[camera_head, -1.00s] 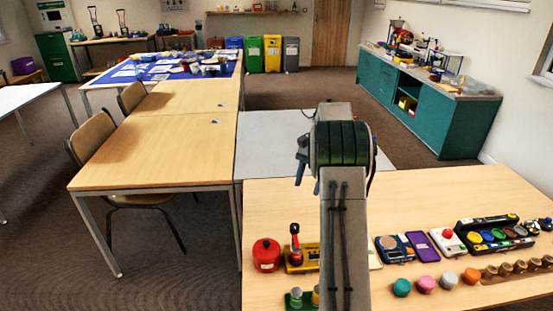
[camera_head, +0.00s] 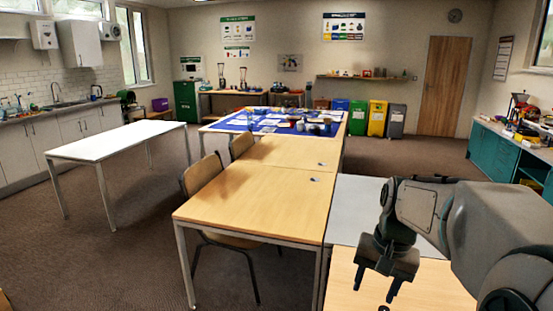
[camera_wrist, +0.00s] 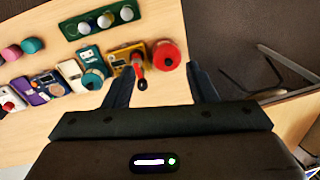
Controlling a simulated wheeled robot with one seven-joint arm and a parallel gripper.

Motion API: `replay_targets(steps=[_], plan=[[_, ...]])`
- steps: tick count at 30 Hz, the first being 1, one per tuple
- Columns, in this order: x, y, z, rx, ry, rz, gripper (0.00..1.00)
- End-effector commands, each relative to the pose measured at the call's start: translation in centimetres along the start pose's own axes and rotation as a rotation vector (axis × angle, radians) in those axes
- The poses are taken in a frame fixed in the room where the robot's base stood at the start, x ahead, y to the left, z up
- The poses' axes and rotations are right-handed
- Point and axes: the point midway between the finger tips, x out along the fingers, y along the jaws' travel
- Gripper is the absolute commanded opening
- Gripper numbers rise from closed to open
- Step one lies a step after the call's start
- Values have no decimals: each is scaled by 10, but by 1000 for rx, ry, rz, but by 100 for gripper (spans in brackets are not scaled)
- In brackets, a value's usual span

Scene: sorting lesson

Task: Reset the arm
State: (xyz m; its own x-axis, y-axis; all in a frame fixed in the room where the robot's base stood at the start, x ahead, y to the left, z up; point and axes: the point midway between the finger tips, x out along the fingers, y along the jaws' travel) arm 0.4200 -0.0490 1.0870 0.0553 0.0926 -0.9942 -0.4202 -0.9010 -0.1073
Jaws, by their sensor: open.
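My gripper (camera_head: 375,285) hangs over the near wooden table (camera_head: 430,288) at the lower right of the head view, fingers pointing down. Its two fingers are apart with nothing between them. In the wrist view my gripper (camera_wrist: 162,82) also shows open and empty, above the table edge.
The wrist view shows a green tray with round pieces (camera_wrist: 101,20) and several small devices on the table. In the head view, wooden desks (camera_head: 257,197) with chairs (camera_head: 205,176) stand left of my arm. A white table (camera_head: 118,140) is further left. Brown floor between them is open.

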Motion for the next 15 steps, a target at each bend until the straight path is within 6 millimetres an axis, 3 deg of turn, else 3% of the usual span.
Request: replay_targets(steps=[3, 9, 15], plan=[[1, -2, 42, -117, 58, 9, 51], [14, 4, 99, -302, 150, 28, 51], [28, 11, 131, -417, 206, 43, 51]])
